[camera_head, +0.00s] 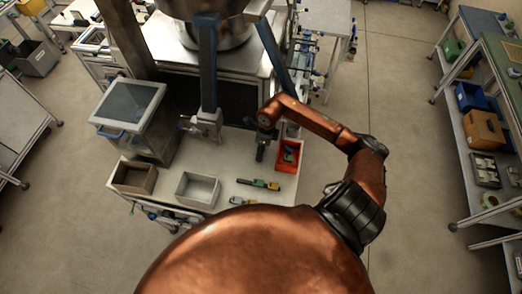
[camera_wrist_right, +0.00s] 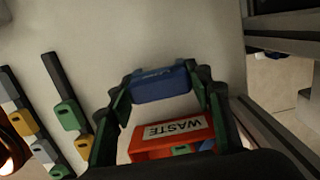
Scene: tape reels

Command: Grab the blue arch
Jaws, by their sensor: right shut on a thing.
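The blue arch (camera_wrist_right: 160,88) is between the two fingertips of my right gripper (camera_wrist_right: 160,76) in the right wrist view. The gripper is shut on it, with a finger at each end. In the head view my right gripper (camera_head: 261,152) points down over the table, left of the red bin; the arch cannot be made out there. My left gripper is not in view.
The red bin (camera_head: 278,155), labelled WASTE (camera_wrist_right: 173,130), holds green and other pieces. Rows of coloured blocks (camera_head: 258,184) lie on the table. A grey bin (camera_head: 184,190) and a brown bin (camera_head: 120,183) stand to the left. Blue posts rise behind.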

